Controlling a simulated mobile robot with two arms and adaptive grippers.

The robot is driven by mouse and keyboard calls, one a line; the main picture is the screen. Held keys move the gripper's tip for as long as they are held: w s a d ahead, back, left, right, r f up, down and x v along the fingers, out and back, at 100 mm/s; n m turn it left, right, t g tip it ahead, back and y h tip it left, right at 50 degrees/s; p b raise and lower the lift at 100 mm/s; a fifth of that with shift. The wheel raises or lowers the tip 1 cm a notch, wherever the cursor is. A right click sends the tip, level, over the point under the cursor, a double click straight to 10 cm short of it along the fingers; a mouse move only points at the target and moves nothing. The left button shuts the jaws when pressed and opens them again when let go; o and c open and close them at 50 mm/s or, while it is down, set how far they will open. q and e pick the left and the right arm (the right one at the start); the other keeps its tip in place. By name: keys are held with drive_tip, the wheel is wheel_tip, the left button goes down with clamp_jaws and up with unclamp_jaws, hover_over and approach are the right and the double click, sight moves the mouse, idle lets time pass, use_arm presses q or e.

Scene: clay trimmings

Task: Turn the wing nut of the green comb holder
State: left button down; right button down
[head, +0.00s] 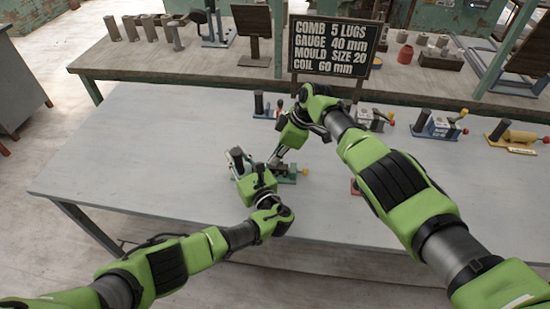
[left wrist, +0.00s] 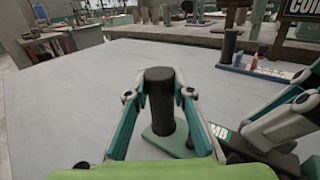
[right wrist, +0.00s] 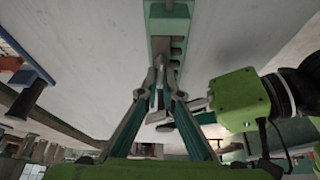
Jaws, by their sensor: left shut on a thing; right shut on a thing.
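The green comb holder (head: 287,172) lies on the grey table, partly covered by my arms; its green body also shows in the right wrist view (right wrist: 166,45). My left gripper (head: 241,160) is shut around the upright dark post (left wrist: 160,95) at the holder's end, one finger on each side. My right gripper (head: 274,161) reaches down to the holder; its fingertips (right wrist: 158,72) are close together at the body's end. The wing nut is hidden between those fingertips, so its angle cannot be seen.
A blue holder (head: 436,126) and a yellow one (head: 515,136) stand at the right, with others partly behind my right arm. A sign (head: 335,46) reads comb 5 lugs, gauge 40 mm, mould size 20, coil 60 mm. The table's left part is clear.

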drive_tip(key=shift+w+d+r+n, duration=0.1)
drive_tip(key=shift+w+r+n, duration=0.1)
drive_tip(key=shift+n, duration=0.1)
drive_tip(key=shift+s+f+n, duration=0.15)
drive_tip(key=shift+s+n, duration=0.15)
drive_tip(key=shift+s, duration=0.2)
drive_tip(key=shift+s+a+g, duration=0.1)
drive_tip(key=shift+a+g, duration=0.1)
drive_tip(key=shift+g, duration=0.1)
drive_tip(key=c, duration=2.2)
unclamp_jaws()
drive_tip(key=shift+r, duration=0.35)
drive_tip(key=v, duration=1.1)
drive_tip(key=shift+d, duration=0.2)
